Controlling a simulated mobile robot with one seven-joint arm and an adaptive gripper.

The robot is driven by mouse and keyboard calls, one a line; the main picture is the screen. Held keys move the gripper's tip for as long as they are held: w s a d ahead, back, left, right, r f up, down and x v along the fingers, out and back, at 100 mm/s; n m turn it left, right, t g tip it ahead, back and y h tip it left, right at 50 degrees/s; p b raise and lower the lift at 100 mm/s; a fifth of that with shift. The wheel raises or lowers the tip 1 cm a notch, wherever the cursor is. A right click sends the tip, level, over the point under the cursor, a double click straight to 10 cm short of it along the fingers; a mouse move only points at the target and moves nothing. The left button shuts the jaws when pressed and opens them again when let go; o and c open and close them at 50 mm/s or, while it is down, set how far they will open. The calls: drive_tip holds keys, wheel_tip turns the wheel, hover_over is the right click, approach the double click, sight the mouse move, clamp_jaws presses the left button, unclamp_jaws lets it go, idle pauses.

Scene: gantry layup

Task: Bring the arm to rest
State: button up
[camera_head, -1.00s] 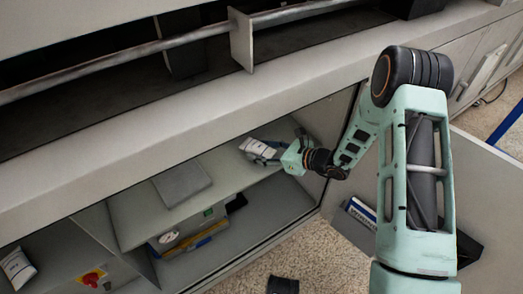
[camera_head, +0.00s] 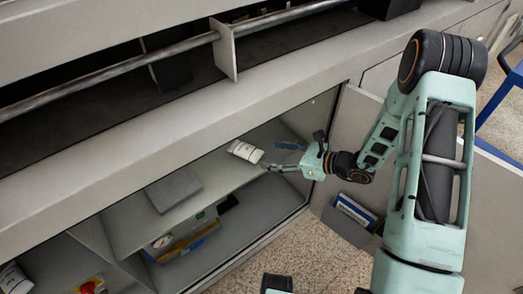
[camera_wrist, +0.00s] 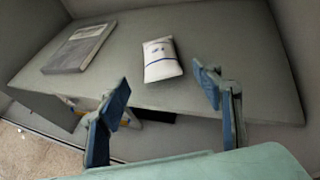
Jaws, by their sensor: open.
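My gripper (camera_head: 283,158) is at the mouth of the open cabinet, at the right end of its upper shelf (camera_head: 150,217). In the wrist view my gripper (camera_wrist: 165,95) has its two blue fingers wide apart with nothing between them. A white pouch (camera_head: 245,151) with dark print lies on the shelf just beyond the fingertips. It also shows in the wrist view (camera_wrist: 161,60), apart from both fingers. My arm reaches in from the right of the head view.
A grey flat box (camera_head: 173,190) lies on the same shelf to the left. Below are a gauge unit (camera_head: 163,242) and a yellow tool. The open cabinet door (camera_head: 357,120) stands close to my arm, with a holder of booklets (camera_head: 355,210). A blue frame (camera_head: 500,100) is at far right.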

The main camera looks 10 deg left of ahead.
drive_tip(key=shift+v, duration=0.85)
